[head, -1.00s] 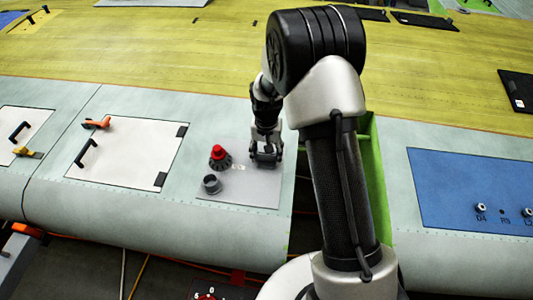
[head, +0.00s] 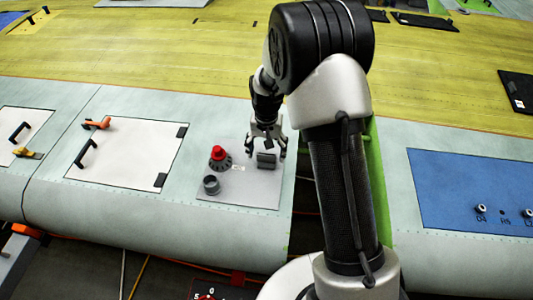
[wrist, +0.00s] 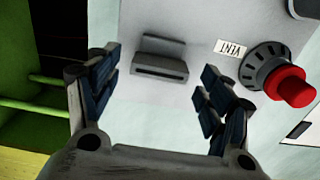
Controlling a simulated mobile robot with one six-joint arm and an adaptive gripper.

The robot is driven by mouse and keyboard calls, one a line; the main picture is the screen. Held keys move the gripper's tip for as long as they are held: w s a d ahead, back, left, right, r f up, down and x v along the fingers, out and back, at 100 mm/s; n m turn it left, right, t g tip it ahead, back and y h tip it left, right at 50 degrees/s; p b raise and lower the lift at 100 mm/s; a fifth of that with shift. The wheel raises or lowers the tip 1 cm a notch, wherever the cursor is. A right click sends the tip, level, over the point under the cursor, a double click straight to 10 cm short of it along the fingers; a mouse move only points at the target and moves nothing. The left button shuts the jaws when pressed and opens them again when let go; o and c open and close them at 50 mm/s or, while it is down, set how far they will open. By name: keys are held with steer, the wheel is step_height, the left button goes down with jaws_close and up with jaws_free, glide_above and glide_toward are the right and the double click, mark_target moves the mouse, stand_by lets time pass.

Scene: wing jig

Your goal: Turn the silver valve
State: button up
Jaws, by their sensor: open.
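A light grey plate (head: 240,188) on the wing's edge carries a grey block with a raised tab (head: 267,160), a red knob on a dark ribbed flange (head: 218,154) and a short grey cylinder (head: 211,185). I cannot tell for certain which grey part is the silver valve. My gripper (head: 266,150) is open and empty, pointing down at the block. In the wrist view the block (wrist: 160,62) lies beyond and between the spread fingers (wrist: 157,85), apart from them. The red knob (wrist: 291,86) is to the right there, beside a VENT label (wrist: 230,48).
A white hatch panel (head: 130,150) with a black handle and an orange latch lies left of the plate. A green frame (head: 378,185) and a dark gap are to the right. A blue panel (head: 470,185) with small knobs is further right.

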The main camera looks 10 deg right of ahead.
mark_target(267, 154)
step_height(267, 154, up, 10)
stand_by(0.3)
steer(key=shift+s, duration=0.1)
stand_by(0.3)
steer(key=s+r+n+t+b, duration=0.1)
steer(key=s+r+b, duration=0.2)
steer(key=s+b, duration=0.3)
steer(key=s+r+n+t+b, duration=0.1)
steer(key=s+r+t+b, duration=0.2)
steer(key=s, duration=0.5)
steer(key=s+f+n+b, duration=0.1)
steer(key=s+f+b, duration=0.2)
steer(key=s, duration=0.4)
steer(key=s+f+n+b, duration=0.1)
steer(key=s+f+b, duration=0.2)
steer(key=s+b, duration=0.2)
steer(key=shift+s+d+f+n+t, duration=0.2)
steer(key=shift+s+n+t, duration=0.1)
steer(key=shift+s, duration=0.65)
